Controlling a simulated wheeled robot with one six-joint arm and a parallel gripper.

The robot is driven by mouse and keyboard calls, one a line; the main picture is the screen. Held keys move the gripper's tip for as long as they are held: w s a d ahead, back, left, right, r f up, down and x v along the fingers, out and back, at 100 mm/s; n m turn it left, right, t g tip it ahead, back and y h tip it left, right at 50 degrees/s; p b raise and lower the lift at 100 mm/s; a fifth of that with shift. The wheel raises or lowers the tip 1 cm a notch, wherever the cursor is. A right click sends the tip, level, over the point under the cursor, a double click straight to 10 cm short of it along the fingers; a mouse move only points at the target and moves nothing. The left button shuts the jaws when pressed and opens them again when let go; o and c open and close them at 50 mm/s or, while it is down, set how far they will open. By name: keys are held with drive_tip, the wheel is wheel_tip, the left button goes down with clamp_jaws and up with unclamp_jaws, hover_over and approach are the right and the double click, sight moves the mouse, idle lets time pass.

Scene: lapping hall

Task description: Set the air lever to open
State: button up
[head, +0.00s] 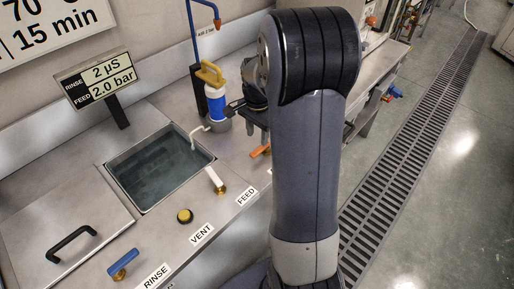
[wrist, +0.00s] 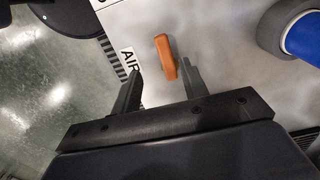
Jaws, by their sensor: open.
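The air lever is a short orange handle (head: 260,151) on the steel bench near its front edge, partly hidden by my arm in the head view. In the wrist view the orange lever (wrist: 164,56) lies roughly parallel to the AIR label (wrist: 129,60) beside it. My gripper (wrist: 160,67) is open, with one finger on either side of the lever's lower end as pictured. Whether either finger touches it I cannot tell.
A blue and white canister (head: 215,100) with a yellow handle stands behind the lever; its blue part (wrist: 303,38) shows in the wrist view. A water-filled sink (head: 160,165), a white-handled valve (head: 214,180) and a blue lever (head: 124,263) are left. The floor at right is clear.

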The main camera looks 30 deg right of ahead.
sight(256, 151)
drive_tip(key=f, duration=0.7)
drive_tip(key=shift+w+a+f, duration=0.1)
drive_tip(key=shift+w, duration=0.2)
drive_tip(key=shift+c, duration=0.4)
clamp_jaws()
